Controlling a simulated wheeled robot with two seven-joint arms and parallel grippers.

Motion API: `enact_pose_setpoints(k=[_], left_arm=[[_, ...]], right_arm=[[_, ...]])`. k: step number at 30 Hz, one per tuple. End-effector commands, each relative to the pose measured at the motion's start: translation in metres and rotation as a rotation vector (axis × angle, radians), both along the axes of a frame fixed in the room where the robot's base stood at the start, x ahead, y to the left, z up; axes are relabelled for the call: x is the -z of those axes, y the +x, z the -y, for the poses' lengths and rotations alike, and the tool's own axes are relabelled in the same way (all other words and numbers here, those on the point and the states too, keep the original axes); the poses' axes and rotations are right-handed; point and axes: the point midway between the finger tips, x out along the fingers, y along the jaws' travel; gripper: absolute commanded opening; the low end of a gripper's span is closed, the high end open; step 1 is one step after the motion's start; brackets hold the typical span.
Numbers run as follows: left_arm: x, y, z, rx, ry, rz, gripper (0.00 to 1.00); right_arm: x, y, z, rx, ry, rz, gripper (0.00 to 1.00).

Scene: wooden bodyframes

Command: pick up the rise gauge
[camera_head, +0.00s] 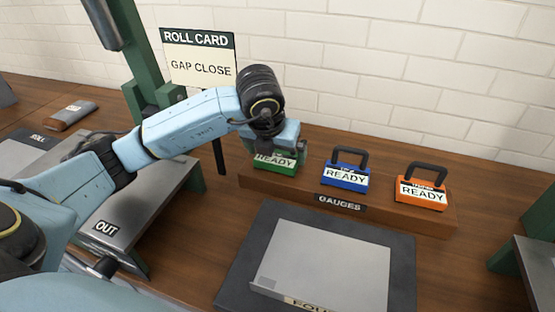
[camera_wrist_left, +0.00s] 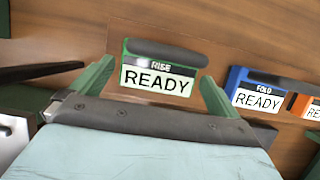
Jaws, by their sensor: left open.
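The rise gauge is a green block (camera_head: 275,163) with a dark handle and a white READY label, at the left end of the gauge rack (camera_head: 405,218). It also shows in the left wrist view (camera_wrist_left: 157,78), where its label reads RISE. My left gripper (camera_head: 272,143) is over it and hides its handle in the head view. In the left wrist view the two green fingers of my left gripper (camera_wrist_left: 156,72) stand open, one on each side of the gauge. I cannot tell whether they touch it. My right gripper is not in view.
A blue FOLD gauge (camera_head: 345,175) and an orange gauge (camera_head: 422,190) stand to the right on the same rack. A grey plate on a dark mat (camera_head: 398,245) lies in front. A ROLL CARD sign (camera_head: 200,58) reading GAP CLOSE stands behind my left arm.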

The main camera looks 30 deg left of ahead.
Motion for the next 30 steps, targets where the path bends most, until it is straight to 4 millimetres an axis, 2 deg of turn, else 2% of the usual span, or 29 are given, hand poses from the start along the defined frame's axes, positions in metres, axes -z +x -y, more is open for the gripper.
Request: enact_pose_setpoints(k=[1, 4, 12, 14, 21, 30], left_arm=[[0.009, 0.002, 0.000, -0.001, -0.002, -0.003, 1.00], [0.018, 0.006, -0.001, 0.000, 0.000, -0.001, 1.00], [0.020, 0.008, -0.002, 0.001, 0.000, 0.001, 1.00], [0.020, 0.008, -0.002, 0.001, 0.000, 0.001, 0.95], [0.020, 0.008, -0.002, 0.000, 0.000, 0.001, 0.63], [0.014, 0.009, -0.002, 0.000, 0.000, 0.004, 0.61]], right_arm=[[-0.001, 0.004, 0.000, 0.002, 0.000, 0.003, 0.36], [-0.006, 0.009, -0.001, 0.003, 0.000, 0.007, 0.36], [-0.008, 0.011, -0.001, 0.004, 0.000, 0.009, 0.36], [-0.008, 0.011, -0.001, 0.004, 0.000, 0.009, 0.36], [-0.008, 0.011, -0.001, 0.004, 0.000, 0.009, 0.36], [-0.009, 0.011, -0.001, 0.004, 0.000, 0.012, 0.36]])
